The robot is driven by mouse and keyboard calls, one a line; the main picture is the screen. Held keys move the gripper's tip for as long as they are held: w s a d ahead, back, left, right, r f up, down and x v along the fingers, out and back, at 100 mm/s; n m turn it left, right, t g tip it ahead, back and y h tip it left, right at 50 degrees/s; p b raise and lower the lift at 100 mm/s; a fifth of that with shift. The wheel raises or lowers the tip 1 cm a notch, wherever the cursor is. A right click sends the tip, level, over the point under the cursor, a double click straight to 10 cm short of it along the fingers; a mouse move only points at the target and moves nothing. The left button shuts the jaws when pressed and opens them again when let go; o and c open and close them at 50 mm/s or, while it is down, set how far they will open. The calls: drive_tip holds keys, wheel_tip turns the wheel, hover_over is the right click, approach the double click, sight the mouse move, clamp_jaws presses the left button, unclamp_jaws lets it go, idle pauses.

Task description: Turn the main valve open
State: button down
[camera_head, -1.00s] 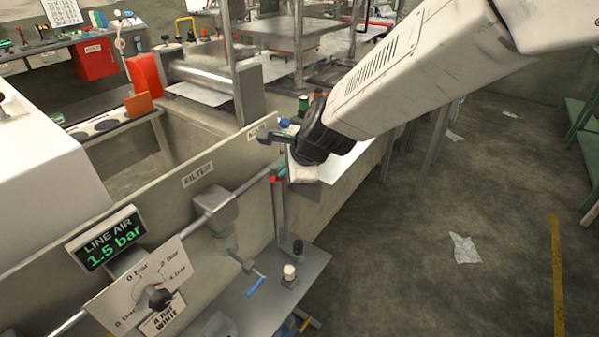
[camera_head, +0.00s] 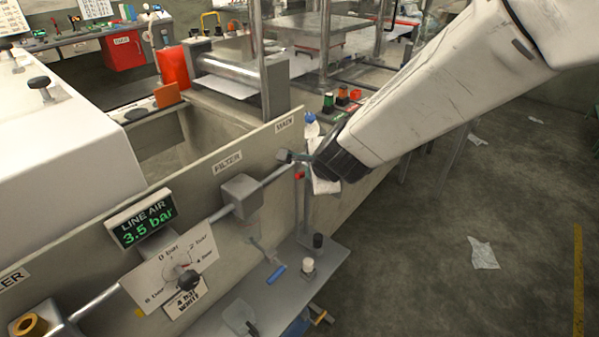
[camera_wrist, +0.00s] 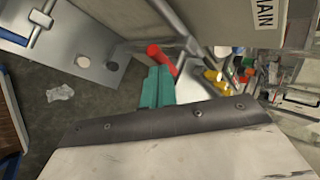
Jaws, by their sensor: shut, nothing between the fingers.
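The main valve shows as a red handle end (camera_head: 299,175) at the right end of the pipe, below a label reading MAIN (camera_head: 284,122). In the wrist view the red handle (camera_wrist: 160,56) sticks out just beyond my fingers, with the MAIN label (camera_wrist: 267,12) at top right. My gripper (camera_wrist: 157,88) has teal fingers, shut together with nothing between them. They are right beside the red handle; I cannot tell whether they touch it. In the head view my wrist hides part of the valve. A display (camera_head: 141,219) reads LINE AIR 3.5 bar.
A dial plate (camera_head: 172,268) with a black knob stands below the display. A filter block (camera_head: 241,195) sits on the pipe. A grey shelf (camera_head: 325,262) below carries small knobs and a blue-handled lever (camera_head: 276,274). The floor to the right is mostly clear, with paper scraps (camera_head: 483,253).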

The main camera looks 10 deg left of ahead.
drive_tip(key=shift+s+a+f+n+t, duration=0.15)
drive_tip(key=shift+s+f+t, duration=0.1)
drive_tip(key=shift+f+t, duration=0.15)
drive_tip(key=shift+s+f+n+t, duration=0.2)
drive_tip(key=shift+f+t, duration=0.1)
drive_tip(key=shift+f, duration=0.2)
drive_tip(key=shift+s+f, duration=0.1)
drive_tip(key=shift+f, duration=0.05)
idle(0.4)
